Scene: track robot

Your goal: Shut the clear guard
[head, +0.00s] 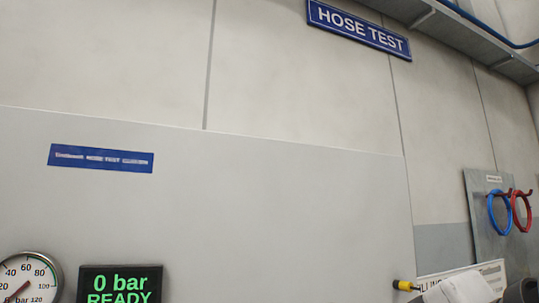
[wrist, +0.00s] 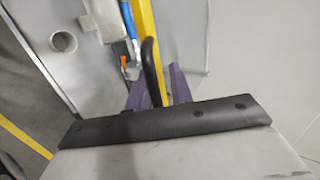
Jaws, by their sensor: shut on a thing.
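In the wrist view, my gripper (wrist: 161,84) has two purple fingers showing past the dark strip of its body. They are shut on a black curved handle (wrist: 150,62), whose lower end goes down between them. A yellow bar (wrist: 146,22) runs right behind the handle and looks like the edge of the clear guard. The clear sheet itself cannot be made out, and I cannot tell how far the guard is open. In the head view, my gripper and the handle are not in view; a small yellow and black piece (head: 404,285) shows at the lower right.
A grey panel carries a gauge (head: 27,281) and a green-lettered display (head: 119,285) reading 0 bar READY. Blue (head: 498,213) and red (head: 521,212) hoops hang at the right. A HOSE TEST sign (head: 358,30) is above. A grey plate with a round hole (wrist: 63,42) is at left.

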